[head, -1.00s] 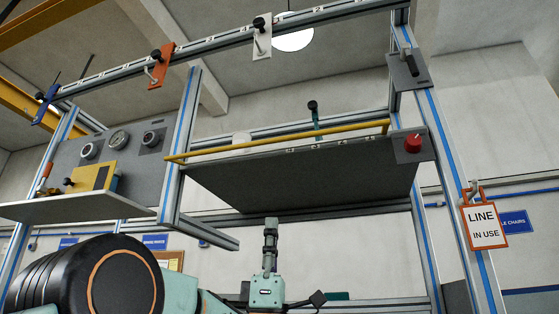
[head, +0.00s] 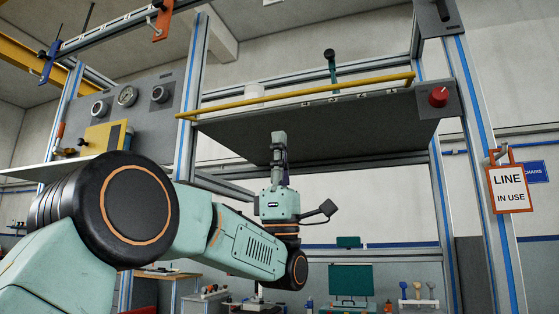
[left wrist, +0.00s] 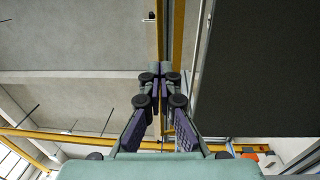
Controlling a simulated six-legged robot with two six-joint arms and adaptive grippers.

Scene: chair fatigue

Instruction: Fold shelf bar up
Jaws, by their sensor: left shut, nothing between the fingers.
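The yellow shelf bar (head: 300,94) runs along the front edge of the dark grey shelf (head: 350,120), slightly tilted in the head view. My left gripper (head: 278,137) points straight up, and its tips overlap the shelf's underside in the picture, below the bar. The gap to the bar is hard to judge. In the left wrist view the left gripper (left wrist: 163,69) is shut and empty, its fingertips together. The dark shelf underside (left wrist: 260,70) fills the right there. A yellow strip beside it may be the bar. My right gripper is not in view.
Aluminium posts with blue strips frame the shelf. A red knob (head: 438,96) sits at its right end, and a "LINE IN USE" sign (head: 508,188) hangs farther right. A gauge panel (head: 125,110) stands at left. Open space lies below the shelf.

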